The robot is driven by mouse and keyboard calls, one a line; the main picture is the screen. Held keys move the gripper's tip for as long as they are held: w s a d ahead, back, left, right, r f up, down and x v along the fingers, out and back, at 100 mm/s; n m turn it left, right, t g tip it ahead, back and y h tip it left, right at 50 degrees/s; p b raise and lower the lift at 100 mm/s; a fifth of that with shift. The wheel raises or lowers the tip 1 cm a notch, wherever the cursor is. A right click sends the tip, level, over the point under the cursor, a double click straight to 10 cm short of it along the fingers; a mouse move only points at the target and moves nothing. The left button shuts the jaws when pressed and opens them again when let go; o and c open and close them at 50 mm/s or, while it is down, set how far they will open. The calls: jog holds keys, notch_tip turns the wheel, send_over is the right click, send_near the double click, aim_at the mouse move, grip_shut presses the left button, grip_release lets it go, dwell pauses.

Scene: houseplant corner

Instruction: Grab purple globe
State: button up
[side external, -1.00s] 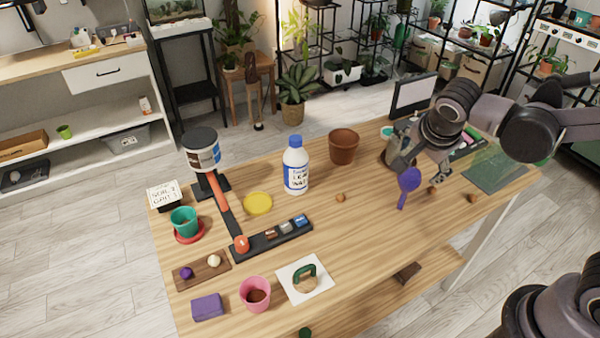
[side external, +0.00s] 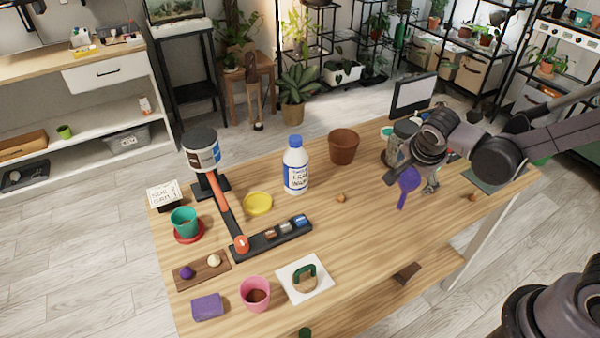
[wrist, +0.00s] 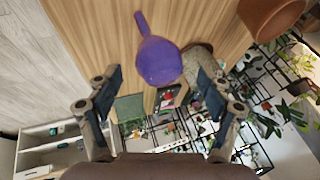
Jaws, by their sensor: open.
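The purple globe (side external: 409,179) has a round bulb at the top and a thin stem slanting down, near the right part of the wooden table. In the wrist view, the globe (wrist: 158,62) lies between and beyond my two fingers, its stem pointing to the top of the picture. My gripper (side external: 431,181) is just right of the globe in the side view, partly hidden behind it and my wrist. The wrist view shows my gripper (wrist: 160,76) with its fingers wide apart and nothing held. I cannot tell whether a finger touches the globe.
A grey canister (side external: 400,142) stands close behind the globe. A terracotta pot (side external: 344,146) and a white bottle (side external: 296,165) stand to its left. A small brown lump (side external: 340,198) lies left of the globe. The table's front middle is mostly clear.

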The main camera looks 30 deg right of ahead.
aim_at(406, 190)
jog(key=shift+x, duration=1.75)
jog(key=shift+s, duration=0.1)
jog(key=c, duration=1.3)
